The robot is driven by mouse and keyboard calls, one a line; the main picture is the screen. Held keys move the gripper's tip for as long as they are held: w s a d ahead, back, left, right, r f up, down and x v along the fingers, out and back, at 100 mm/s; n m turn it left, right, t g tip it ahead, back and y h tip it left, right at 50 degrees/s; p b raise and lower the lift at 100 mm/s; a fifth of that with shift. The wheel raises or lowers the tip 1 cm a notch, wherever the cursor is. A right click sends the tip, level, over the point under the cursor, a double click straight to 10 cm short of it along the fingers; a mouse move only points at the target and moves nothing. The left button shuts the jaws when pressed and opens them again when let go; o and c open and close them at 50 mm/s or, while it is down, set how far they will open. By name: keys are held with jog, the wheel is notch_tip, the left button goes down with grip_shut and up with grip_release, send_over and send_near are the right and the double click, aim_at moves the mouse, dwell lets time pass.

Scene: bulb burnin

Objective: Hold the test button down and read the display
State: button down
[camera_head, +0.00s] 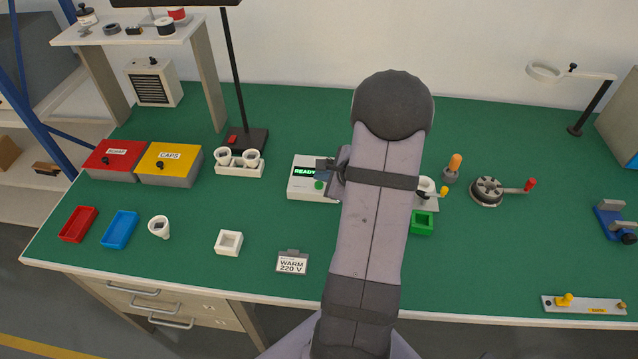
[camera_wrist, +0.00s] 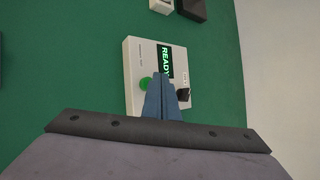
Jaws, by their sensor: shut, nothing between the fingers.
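The white tester box (camera_head: 306,187) stands on the green bench just left of my arm. Its dark display (camera_head: 304,171) reads READY in green letters; the display (camera_wrist: 165,61) shows the same word in the wrist view. The round green test button (camera_head: 319,185) is on the box's top; in the wrist view the button (camera_wrist: 146,84) is just left of my fingers. My gripper (camera_wrist: 165,78) is shut and empty, its blue fingertips over the box beside the button. I cannot tell whether the fingertips touch the box. My arm hides the box's right part in the head view.
A white holder with bulbs (camera_head: 238,170) and a lamp post base (camera_head: 247,141) stand left of the tester. A card reading WARM 220 V (camera_head: 292,263) lies in front. A green block (camera_head: 422,223) and a hand crank (camera_head: 487,191) are at right. The front middle bench is mostly clear.

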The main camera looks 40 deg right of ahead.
aim_at(321, 187)
jog(key=shift+f+b, duration=0.9)
jog(key=shift+b, duration=0.4)
dwell(1.9)
jog(key=shift+r, duration=0.15)
dwell(0.4)
jog(key=shift+r+p, duration=0.55)
jog(key=shift+r, duration=0.2)
jog(key=shift+r, duration=0.15)
jog(key=shift+r+p, duration=1.75)
jog(key=shift+r, duration=0.65)
